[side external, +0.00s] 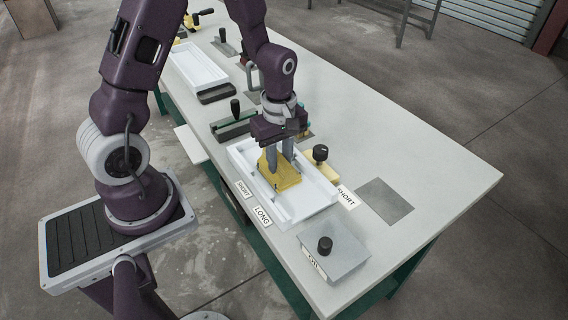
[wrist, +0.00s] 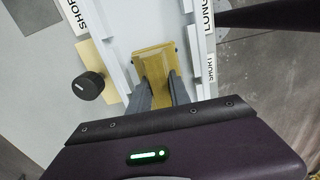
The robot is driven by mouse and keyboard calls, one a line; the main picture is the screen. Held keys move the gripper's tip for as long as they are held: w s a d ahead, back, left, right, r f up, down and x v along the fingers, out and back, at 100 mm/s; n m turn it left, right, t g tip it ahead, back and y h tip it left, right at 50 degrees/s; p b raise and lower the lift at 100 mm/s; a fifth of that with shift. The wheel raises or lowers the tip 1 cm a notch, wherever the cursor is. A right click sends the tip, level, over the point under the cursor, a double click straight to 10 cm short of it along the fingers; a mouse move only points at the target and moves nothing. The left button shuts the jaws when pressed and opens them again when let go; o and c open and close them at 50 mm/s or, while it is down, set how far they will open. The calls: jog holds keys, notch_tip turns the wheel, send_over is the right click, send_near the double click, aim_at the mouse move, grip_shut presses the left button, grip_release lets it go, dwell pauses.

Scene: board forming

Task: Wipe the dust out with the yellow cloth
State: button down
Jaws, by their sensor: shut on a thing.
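I cannot make out dust in either view.
A yellow plate with a black knob (side external: 320,154) stands beside the form's right side. A grey lidded block with a black knob (side external: 326,246) stands near the front. A flat grey plate (side external: 385,201) lies to the right. Another white tray (side external: 198,67) is farther back.

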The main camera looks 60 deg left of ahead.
jog(key=shift+a+f, duration=0.1)
jog(key=shift+a, duration=2.6)
notch_tip(320, 180, up, 9)
jog(key=shift+f, duration=0.2)
